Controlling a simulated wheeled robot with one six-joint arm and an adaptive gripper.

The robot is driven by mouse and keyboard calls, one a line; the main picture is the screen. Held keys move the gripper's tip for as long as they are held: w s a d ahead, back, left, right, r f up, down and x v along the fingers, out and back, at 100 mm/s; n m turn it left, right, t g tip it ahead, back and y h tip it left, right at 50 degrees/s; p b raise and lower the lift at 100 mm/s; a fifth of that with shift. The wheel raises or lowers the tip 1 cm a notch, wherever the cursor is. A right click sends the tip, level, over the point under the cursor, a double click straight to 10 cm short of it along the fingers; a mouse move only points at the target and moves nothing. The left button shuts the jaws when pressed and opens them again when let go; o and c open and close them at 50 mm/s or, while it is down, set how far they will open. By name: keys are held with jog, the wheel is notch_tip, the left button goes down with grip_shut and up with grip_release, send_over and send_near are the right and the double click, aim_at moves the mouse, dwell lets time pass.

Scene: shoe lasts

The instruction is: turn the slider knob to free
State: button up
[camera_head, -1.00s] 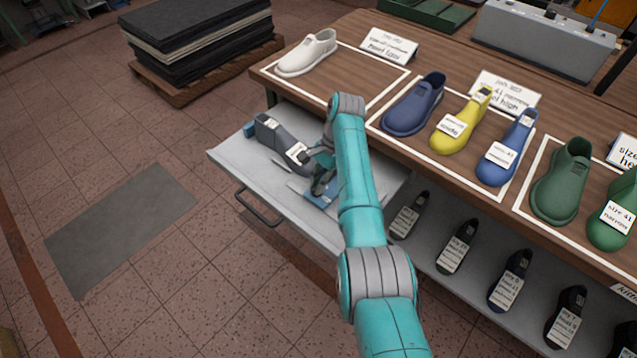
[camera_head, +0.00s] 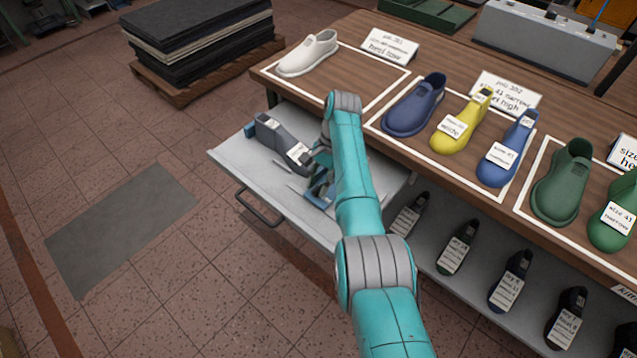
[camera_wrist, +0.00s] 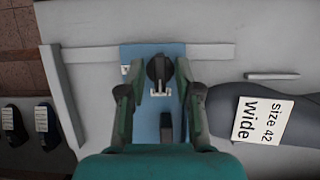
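The slider knob (camera_wrist: 158,70) is black and sits on a blue slider plate (camera_wrist: 140,52) in the wrist view. A pale bracket-like piece lies just below the knob, and a dark block (camera_wrist: 166,127) sits lower on the plate. My gripper (camera_wrist: 160,66) is open, with one finger on each side of the knob. I cannot tell whether the fingers touch it. In the head view my gripper (camera_head: 321,180) is over the blue plate in the open drawer, and my arm partly covers the plate. The knob is hidden there.
A grey shoe last (camera_wrist: 225,112) tagged "size 42 wide" lies right of the plate in the drawer (camera_head: 235,150). A pale rail (camera_wrist: 210,52) crosses behind the knob. The table (camera_head: 350,80) above holds several coloured lasts; more dark lasts stand on the lower shelf.

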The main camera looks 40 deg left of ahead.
jog(key=v, duration=1.2)
dwell(0.6)
